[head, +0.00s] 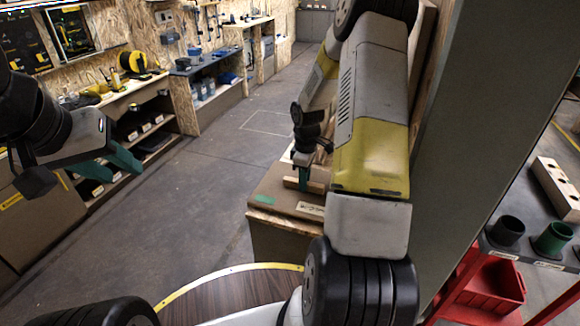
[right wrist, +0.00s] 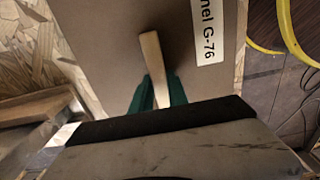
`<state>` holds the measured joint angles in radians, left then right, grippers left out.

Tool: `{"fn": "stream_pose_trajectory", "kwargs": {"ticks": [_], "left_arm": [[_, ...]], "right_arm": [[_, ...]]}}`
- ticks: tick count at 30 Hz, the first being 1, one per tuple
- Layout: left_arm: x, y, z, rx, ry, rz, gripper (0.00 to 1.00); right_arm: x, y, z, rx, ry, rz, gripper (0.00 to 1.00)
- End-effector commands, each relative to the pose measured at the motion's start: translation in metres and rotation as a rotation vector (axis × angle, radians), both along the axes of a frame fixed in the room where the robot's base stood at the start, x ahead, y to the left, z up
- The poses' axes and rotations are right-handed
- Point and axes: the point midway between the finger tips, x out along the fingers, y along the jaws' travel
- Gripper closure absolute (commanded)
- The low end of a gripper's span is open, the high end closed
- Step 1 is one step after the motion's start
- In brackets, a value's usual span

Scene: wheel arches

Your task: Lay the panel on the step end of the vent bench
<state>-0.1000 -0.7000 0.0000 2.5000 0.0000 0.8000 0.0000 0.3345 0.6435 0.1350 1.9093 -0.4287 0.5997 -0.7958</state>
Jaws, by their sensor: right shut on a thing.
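The brown panel (head: 284,200) has a white label and a pale wooden handle (head: 316,187). In the right wrist view the panel (right wrist: 115,40) fills the upper middle, and its label ends in "nel G-76". My right gripper (head: 303,176) is shut on the handle, and its teal fingers (right wrist: 157,92) sit on either side of the handle's near end. The panel looks flat over a brown bench-like body (head: 275,240); I cannot tell whether it touches it. My left gripper (head: 108,162) is empty at the left, with its teal fingers apart. My right arm hides much around the panel.
A tall grey-green wall (head: 480,120) stands close right of my right arm. Beyond it are a dark cup (head: 507,231), a green cup (head: 553,238) and a red bin (head: 495,285). Shelves (head: 150,125) line the left. The grey floor (head: 215,180) between is clear.

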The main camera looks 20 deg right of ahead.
Motion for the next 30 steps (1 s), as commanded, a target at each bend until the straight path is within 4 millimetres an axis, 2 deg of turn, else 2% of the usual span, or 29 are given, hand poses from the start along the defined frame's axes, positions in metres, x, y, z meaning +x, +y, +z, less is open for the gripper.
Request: {"fn": "stream_pose_trajectory", "kwargs": {"ticks": [21, 22, 25, 26, 30], "left_arm": [[0.0, 0.0, 0.0, 0.0, 0.0, 0.0, 0.62], [0.0, 0.0, 0.0, 0.0, 0.0, 0.0, 0.62], [0.0, 0.0, 0.0, 0.0, 0.0, 0.0, 0.62], [0.0, 0.0, 0.0, 0.0, 0.0, 0.0, 0.62], [0.0, 0.0, 0.0, 0.0, 0.0, 0.0, 0.62]], "right_arm": [[0.001, 0.0, -0.01, -0.001, -0.001, 0.0, 1.0], [0.001, 0.0, -0.011, -0.001, -0.001, 0.0, 0.78], [0.001, 0.0, -0.01, -0.001, -0.001, 0.0, 0.59], [0.0, 0.0, -0.01, -0.001, -0.001, 0.0, 0.55], [0.0, 0.0, -0.011, 0.0, 0.0, 0.0, 0.55]]}}
